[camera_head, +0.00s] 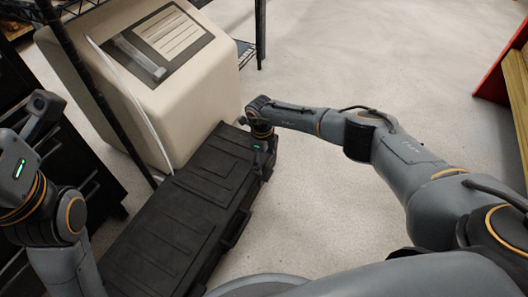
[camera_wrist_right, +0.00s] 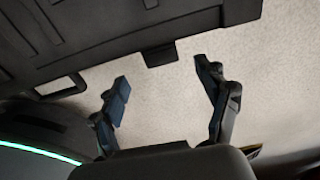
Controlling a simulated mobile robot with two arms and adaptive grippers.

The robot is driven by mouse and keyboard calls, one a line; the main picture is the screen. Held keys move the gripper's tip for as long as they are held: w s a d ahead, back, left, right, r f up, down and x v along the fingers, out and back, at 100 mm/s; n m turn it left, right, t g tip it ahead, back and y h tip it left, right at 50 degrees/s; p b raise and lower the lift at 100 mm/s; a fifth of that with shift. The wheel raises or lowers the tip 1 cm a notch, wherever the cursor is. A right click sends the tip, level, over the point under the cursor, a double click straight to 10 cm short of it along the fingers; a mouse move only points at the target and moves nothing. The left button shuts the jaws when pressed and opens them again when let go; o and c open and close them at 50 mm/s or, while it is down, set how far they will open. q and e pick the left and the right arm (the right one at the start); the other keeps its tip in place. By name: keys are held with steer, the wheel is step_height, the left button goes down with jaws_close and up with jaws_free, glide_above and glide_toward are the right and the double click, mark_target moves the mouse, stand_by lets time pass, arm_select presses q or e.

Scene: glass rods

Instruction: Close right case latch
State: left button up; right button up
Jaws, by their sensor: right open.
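A long black case (camera_head: 205,195) lies on the floor with its lid down. My right gripper (camera_head: 266,168) is at the case's right long side, near its far end. In the right wrist view, the open, empty fingers of my right gripper (camera_wrist_right: 162,76) point at the case edge (camera_wrist_right: 110,55). A small dark latch (camera_wrist_right: 160,54) juts from that edge, just ahead of the gap between the fingertips and apart from them. Whether the latch is fastened cannot be told. My left gripper (camera_head: 42,112) is at the far left, its jaws unclear.
A large beige machine (camera_head: 195,95) with a labelled dark panel stands behind the case. A black rack post (camera_head: 100,90) rises at the left. A red-edged wooden shelf (camera_head: 515,85) is at the upper right. The pale floor (camera_head: 330,75) beyond my right arm is clear.

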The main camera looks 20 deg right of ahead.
step_height(320, 180, up, 4)
steer(key=shift+f, duration=0.2)
stand_by(0.4)
